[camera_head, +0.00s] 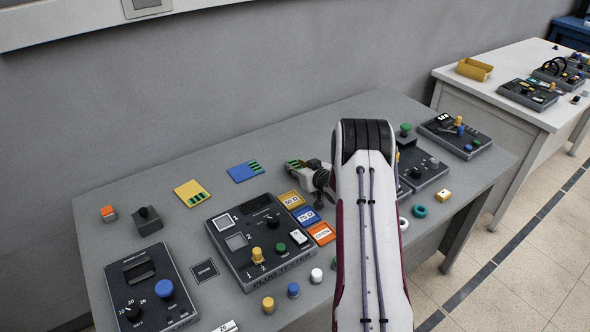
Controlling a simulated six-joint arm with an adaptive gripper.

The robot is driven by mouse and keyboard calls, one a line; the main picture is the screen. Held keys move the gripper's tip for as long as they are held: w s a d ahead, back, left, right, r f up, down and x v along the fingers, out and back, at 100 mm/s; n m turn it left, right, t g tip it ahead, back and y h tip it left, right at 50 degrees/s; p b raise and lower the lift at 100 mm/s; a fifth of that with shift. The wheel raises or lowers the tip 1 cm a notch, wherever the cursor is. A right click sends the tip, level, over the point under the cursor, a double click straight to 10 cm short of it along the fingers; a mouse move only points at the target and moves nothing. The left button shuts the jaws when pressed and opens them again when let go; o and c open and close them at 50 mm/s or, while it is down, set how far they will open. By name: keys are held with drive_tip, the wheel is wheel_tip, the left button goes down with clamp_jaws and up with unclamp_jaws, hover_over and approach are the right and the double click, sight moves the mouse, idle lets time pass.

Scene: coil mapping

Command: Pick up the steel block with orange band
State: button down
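A small block (108,214) with an orange band and greyish parts sits at the far left of the grey table, beside a dark block with a knob. I take it to be the steel block with orange band; it is small in this view. My gripper (318,184) is over the middle of the table, well to the right of the block and apart from it. My arm hides part of the gripper, and its fingertips are not clear, so I cannot tell whether it is open.
The plug tester panel (235,244) stands mid-table, with orange and blue cards (321,233) beside it. A dial box (134,290) is at front left. Yellow (192,193) and blue (245,171) cards lie at the back. Several small cylinders stand in front.

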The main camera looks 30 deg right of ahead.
sight(297, 167)
drive_tip(key=shift+r, duration=0.15)
drive_tip(key=shift+r, duration=0.15)
wheel_tip(297, 167, up, 10)
idle(0.8)
